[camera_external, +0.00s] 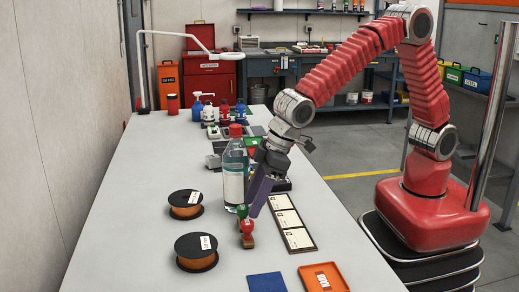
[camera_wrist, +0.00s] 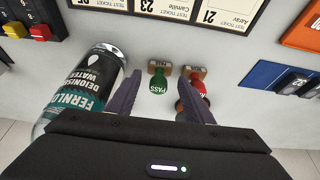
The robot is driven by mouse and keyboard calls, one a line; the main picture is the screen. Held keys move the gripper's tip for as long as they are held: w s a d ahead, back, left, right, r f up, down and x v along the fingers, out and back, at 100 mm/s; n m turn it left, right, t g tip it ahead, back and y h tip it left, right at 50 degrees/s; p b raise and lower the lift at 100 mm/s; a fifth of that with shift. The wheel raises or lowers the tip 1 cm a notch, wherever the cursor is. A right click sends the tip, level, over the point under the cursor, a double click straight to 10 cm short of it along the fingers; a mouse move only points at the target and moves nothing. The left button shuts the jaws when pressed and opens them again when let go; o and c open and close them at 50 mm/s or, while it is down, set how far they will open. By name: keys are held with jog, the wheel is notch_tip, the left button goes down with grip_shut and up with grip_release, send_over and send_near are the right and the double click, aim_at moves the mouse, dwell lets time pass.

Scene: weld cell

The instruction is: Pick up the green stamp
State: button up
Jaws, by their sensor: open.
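The green stamp (camera_wrist: 160,82) has a wooden base and a "PASS" label on its green handle. In the wrist view it appears between my two fingertips, apart from both as far as I can tell. In the external view its green top (camera_external: 241,210) shows just left of my gripper (camera_external: 254,212). My gripper (camera_wrist: 162,86) is open and points down at the stamps with nothing held. A red stamp (camera_wrist: 198,82) stands just right of the green one, partly behind my right finger; it also shows in the external view (camera_external: 247,229).
A deionised water bottle (camera_wrist: 86,88) stands close to my left finger. A ticket board (camera_external: 292,222) lies beside the stamps. Two wire spools (camera_external: 196,251) are on the left of the table. A blue mat (camera_external: 266,282) and orange tray (camera_external: 323,279) lie at the front.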

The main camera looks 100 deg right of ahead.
aim_at(247, 206)
jog(key=shift+x, duration=2.65)
jog(key=c, duration=0.8)
jog(key=shift+r, duration=0.15)
notch_tip(247, 206, up, 10)
jog(key=shift+f, duration=0.1)
